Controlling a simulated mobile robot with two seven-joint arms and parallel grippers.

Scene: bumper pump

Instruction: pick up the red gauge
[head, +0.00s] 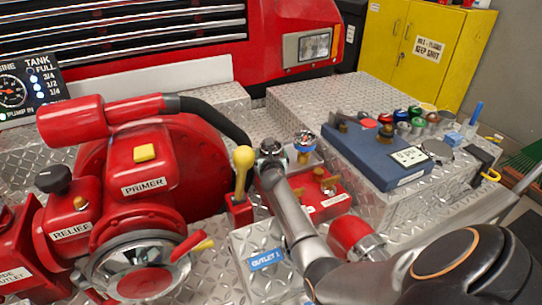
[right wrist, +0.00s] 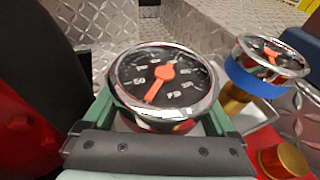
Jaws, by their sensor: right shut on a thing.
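A round gauge (right wrist: 162,82) with a chrome rim, black face and orange-red needle sits between the green fingers of my right gripper (right wrist: 165,110) in the right wrist view. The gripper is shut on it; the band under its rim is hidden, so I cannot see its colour. In the head view, my right gripper (head: 271,160) reaches in from the lower right, with the gauge (head: 271,146) at its tip. A second gauge with a blue band (right wrist: 268,72) stands on a brass stem just to the right; it also shows in the head view (head: 304,141). My left gripper is out of view.
A yellow-knobbed lever (head: 243,160) stands close to the left of my right gripper, beside the red primer pump (head: 148,175). A brass-capped red fitting (head: 325,186) is to the right. A blue case (head: 375,155) with several coloured knobs lies farther right on the metal deck.

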